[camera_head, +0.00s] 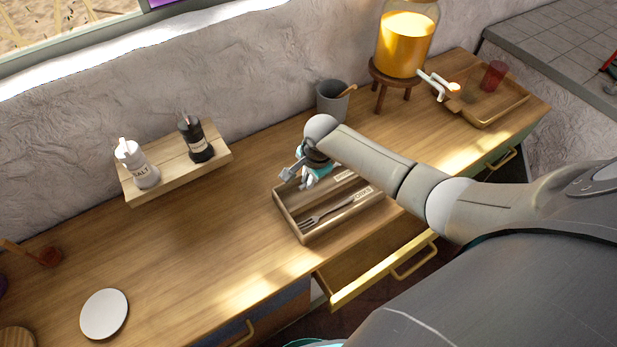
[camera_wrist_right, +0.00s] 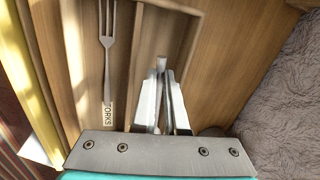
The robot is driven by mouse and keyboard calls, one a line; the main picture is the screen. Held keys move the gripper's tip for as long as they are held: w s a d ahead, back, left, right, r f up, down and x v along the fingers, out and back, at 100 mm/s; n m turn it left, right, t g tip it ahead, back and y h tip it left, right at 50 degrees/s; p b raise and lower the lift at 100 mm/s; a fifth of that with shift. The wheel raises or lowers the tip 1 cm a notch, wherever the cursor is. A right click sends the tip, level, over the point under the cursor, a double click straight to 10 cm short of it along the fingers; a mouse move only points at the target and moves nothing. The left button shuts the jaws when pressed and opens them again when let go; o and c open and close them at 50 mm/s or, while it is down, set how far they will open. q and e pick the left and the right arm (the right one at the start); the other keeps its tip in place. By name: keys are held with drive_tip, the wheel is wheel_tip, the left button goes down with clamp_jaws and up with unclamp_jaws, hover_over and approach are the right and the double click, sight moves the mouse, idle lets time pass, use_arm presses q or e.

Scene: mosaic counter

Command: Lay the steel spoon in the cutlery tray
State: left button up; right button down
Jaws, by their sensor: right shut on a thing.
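The wooden cutlery tray (camera_head: 283,215) lies on the counter and also shows in the wrist view (camera_wrist_right: 127,75). A fork (camera_head: 325,212) lies in its near compartment, beside a "FORKS" label; it also shows in the wrist view (camera_wrist_right: 107,50). My right gripper (camera_head: 307,181) is over the tray's far compartment, pointing down. In the wrist view its fingers (camera_wrist_right: 161,98) are shut on a thin grey piece, the steel spoon (camera_wrist_right: 161,64), of which only a small end shows. The head view hides the spoon, and I cannot tell whether it touches the tray. My left gripper is not in view.
A grey crock (camera_head: 331,106) stands behind the tray. Salt (camera_head: 138,165) and dark (camera_head: 195,140) shakers stand on a wooden board. A juice dispenser (camera_head: 402,45) and a tray with a red cup (camera_head: 492,76) are right. An open drawer (camera_head: 372,285) lies in front. The counter's left middle is clear.

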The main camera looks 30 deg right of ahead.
drive_tip(key=shift+f, duration=0.2)
drive_tip(key=c, duration=0.9)
unclamp_jaws()
drive_tip(key=shift+o, duration=0.2)
drive_tip(key=p+v, duration=0.2)
drive_tip(key=v, duration=1.3)
drive_tip(key=shift+p, duration=0.4)
drive_tip(key=shift+r, duration=0.1)
